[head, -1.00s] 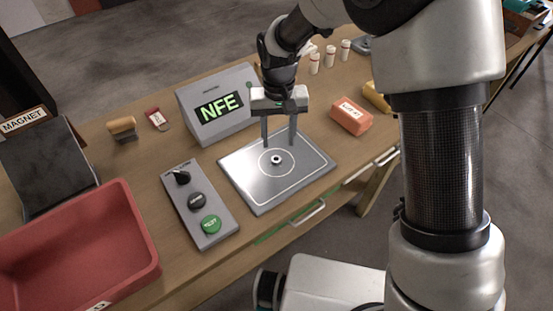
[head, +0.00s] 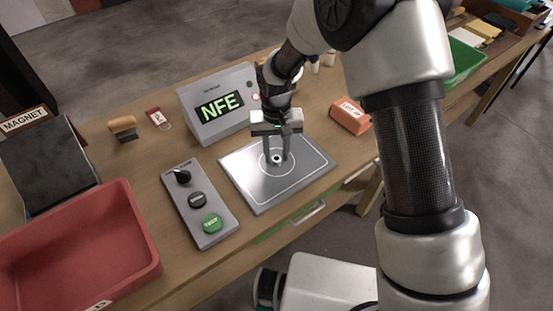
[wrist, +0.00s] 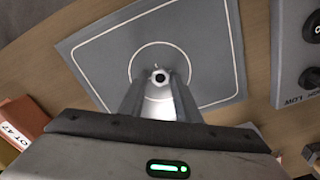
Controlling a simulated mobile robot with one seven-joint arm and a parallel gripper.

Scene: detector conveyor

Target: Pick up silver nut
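The silver nut (head: 277,159) is a small ring lying on the grey metal plate (head: 300,182), near the centre of its circle marking. My gripper (head: 277,158) points down over the plate, with its two fingers drawn in close on either side of the nut. In the wrist view the nut (wrist: 160,76) sits between the fingertips of my gripper (wrist: 160,80), and they appear to touch its sides. It looks still at plate level.
The detector box (head: 217,105) with a green "NFE" display stands behind the plate. A button panel (head: 212,240) lies left of it and a red bin (head: 125,245) farther left. An orange block (head: 350,116) sits to the right. A wooden-handled brush (head: 123,128) lies at the back.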

